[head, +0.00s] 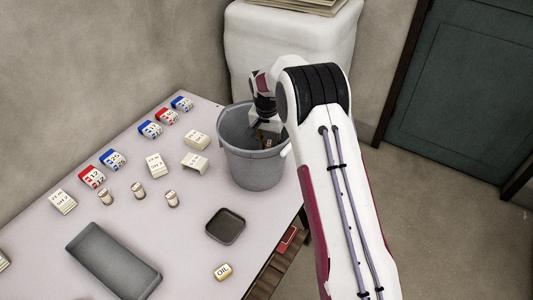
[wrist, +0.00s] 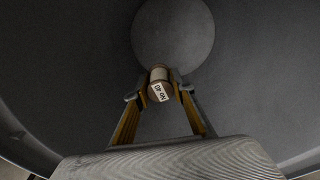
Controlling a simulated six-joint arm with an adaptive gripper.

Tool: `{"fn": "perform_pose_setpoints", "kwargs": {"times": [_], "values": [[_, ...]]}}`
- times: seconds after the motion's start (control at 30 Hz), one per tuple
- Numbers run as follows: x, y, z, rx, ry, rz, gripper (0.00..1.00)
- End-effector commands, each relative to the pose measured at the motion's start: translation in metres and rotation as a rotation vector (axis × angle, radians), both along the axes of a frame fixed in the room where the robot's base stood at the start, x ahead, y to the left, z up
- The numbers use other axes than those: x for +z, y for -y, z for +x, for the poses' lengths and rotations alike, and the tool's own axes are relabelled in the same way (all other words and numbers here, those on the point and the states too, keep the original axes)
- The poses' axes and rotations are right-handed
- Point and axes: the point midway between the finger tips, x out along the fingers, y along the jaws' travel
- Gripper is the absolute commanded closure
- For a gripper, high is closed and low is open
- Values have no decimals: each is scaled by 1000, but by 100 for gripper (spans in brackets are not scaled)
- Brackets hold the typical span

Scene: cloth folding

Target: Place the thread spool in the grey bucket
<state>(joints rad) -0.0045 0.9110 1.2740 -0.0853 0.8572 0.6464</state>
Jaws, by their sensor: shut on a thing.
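The grey bucket (head: 256,166) stands on the table near its far right end. My gripper (head: 266,130) reaches down into the bucket's mouth in the head view. In the wrist view my gripper (wrist: 160,88) is shut on the thread spool (wrist: 159,84), a small pale spool with a white label on its end. The spool is between the fingertips, inside the bucket's walls and apart from the round bucket floor (wrist: 172,30). In the head view the held spool cannot be made out.
The table (head: 185,235) carries several blue and red labelled blocks, white card-like pieces and small spools (head: 137,189) left of the bucket. A black square tray (head: 226,226), a dark grey flat box (head: 113,262) and an oil tin (head: 222,271) lie nearer. A white cabinet (head: 290,45) stands behind.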

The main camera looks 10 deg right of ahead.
Motion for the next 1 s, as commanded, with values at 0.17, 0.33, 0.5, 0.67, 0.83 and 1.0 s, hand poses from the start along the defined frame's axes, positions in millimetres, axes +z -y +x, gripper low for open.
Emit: {"fn": "perform_pose_setpoints", "kwargs": {"times": [0.17, 0.33, 0.5, 0.67, 0.83, 1.0], "values": [[-25, 0, 0, 0, -1, 0, 95], [-36, 0, 0, 0, 0, 0, 95], [-37, 0, 0, 0, 1, 0, 95], [-37, 0, 0, 0, 1, 0, 95], [-47, 0, 0, 0, 0, 0, 95], [-65, 0, 0, 0, 0, 0, 95]]}}
